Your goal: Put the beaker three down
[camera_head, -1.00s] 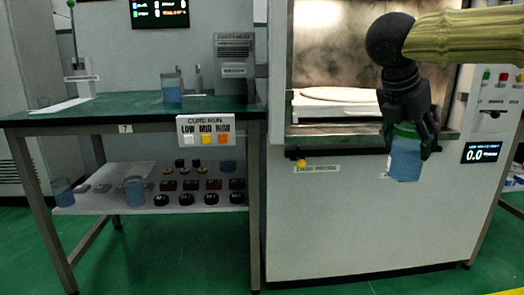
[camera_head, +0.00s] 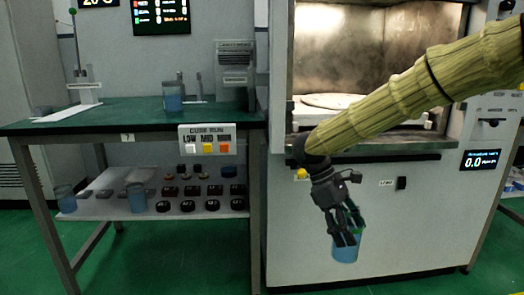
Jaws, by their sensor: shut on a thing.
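The beaker looks slightly tilted. No number can be read on it. Other blue beakers stand elsewhere: one on the green table top (camera_head: 172,98), one at the left end of the lower shelf (camera_head: 64,200) and one further right on that shelf (camera_head: 136,197).
The green-topped table (camera_head: 120,115) has free room left of its beaker. The white lower shelf (camera_head: 100,211) holds several dark round and square pieces. A button panel (camera_head: 206,139) hangs on the table's front edge. The open microwave chamber holds a white round plate (camera_head: 335,101).

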